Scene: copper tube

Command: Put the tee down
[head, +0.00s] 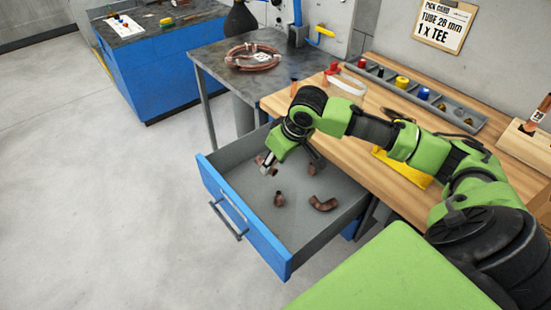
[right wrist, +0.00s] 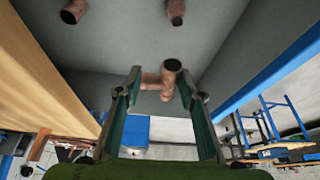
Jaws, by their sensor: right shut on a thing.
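The copper tee (right wrist: 168,76) is between the fingertips of my right gripper (right wrist: 163,85) in the right wrist view. The gripper is shut on it. In the head view my right gripper (head: 268,168) is over the open blue drawer (head: 240,222), near its left side. The tee is partly hidden there, and I cannot tell whether it touches the drawer floor. My left gripper is not in view.
Loose copper fittings lie in the drawer: an elbow (head: 323,204), a short fitting (head: 279,199) and another (head: 311,169). The wooden bench (head: 375,165) carries a grey parts tray (head: 440,103) and a yellow item (head: 405,170). A copper coil (head: 252,57) lies on the metal table.

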